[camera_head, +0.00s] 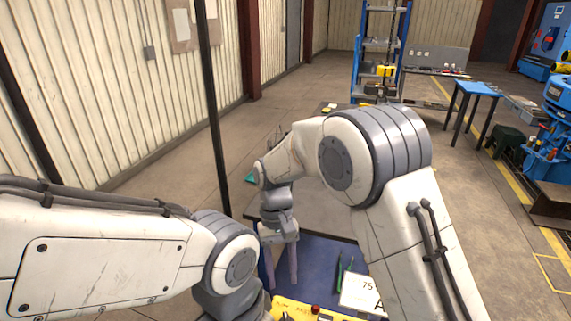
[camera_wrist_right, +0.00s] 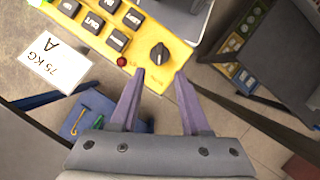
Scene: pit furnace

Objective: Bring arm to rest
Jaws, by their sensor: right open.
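My right gripper (camera_head: 281,266) hangs down over the blue surface in the head view, its two thin fingers apart with nothing between them. The right wrist view also shows this gripper (camera_wrist_right: 160,78), its two purple-grey fingers spread and empty. Past the fingertips in that view is a yellow control panel (camera_wrist_right: 178,26) with dark buttons, a black knob (camera_wrist_right: 159,54) and a small red button (camera_wrist_right: 122,62). My left arm comes in from the left in the head view and bends down at the bottom; its gripper cannot be made out.
A white card (camera_head: 361,293) reading 75 and A lies right of the right gripper; the wrist view shows it reads 75 KG A. A grey table top (camera_head: 325,212) lies beyond. A dark post (camera_head: 212,110) stands at left. A blue-topped table (camera_head: 478,88) stands far right.

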